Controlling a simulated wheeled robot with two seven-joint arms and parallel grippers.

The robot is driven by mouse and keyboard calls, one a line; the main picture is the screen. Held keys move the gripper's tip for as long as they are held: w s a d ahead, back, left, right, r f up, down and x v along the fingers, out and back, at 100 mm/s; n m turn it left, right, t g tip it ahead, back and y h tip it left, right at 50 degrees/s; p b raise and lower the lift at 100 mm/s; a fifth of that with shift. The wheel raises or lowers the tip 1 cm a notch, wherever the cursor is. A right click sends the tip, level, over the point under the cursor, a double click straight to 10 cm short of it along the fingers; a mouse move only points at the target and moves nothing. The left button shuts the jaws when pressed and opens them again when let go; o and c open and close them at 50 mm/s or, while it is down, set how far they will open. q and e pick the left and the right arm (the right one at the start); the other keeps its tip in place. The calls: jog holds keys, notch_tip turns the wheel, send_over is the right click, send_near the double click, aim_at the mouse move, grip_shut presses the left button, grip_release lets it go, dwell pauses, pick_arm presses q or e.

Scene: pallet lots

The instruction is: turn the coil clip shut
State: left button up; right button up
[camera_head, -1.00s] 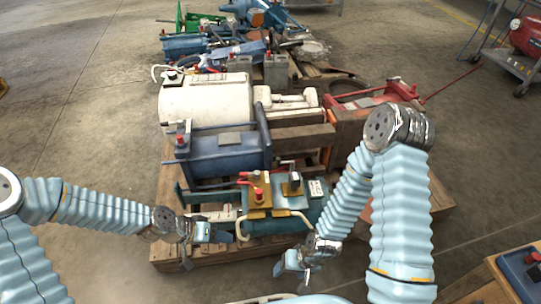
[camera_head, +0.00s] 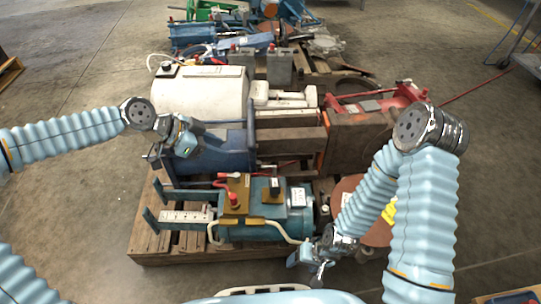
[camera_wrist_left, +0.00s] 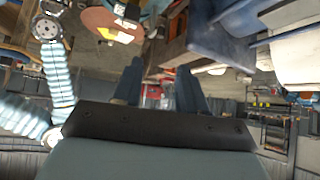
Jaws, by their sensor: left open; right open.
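A teal motor unit (camera_head: 252,222) sits at the front of the pallet in the head view. On its top are a mustard plate with a red knob (camera_head: 232,199) and a mustard block with a black piece (camera_head: 275,186). I cannot tell which small part is the coil clip. My left gripper (camera_head: 183,138) is open and empty, over the blue unit (camera_head: 215,153) behind the teal one. Its two fingers (camera_wrist_left: 158,88) also show apart in the left wrist view. My right gripper (camera_head: 308,264) is open at the front right corner of the teal unit, apart from the knobs.
A white cylinder (camera_head: 200,92) and a brown and red machine (camera_head: 360,125) lie behind on the wooden pallet (camera_head: 160,248). A flat brown disc (camera_head: 348,190) lies right of the teal unit, partly behind my right arm. Concrete floor (camera_head: 70,210) is clear at left.

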aim_at(258, 162)
pick_arm(q)
jog(key=b+x, duration=0.3)
jog(key=x, duration=1.1)
jog(key=shift+r, duration=0.1)
jog(key=shift+c, duration=0.2)
grip_shut()
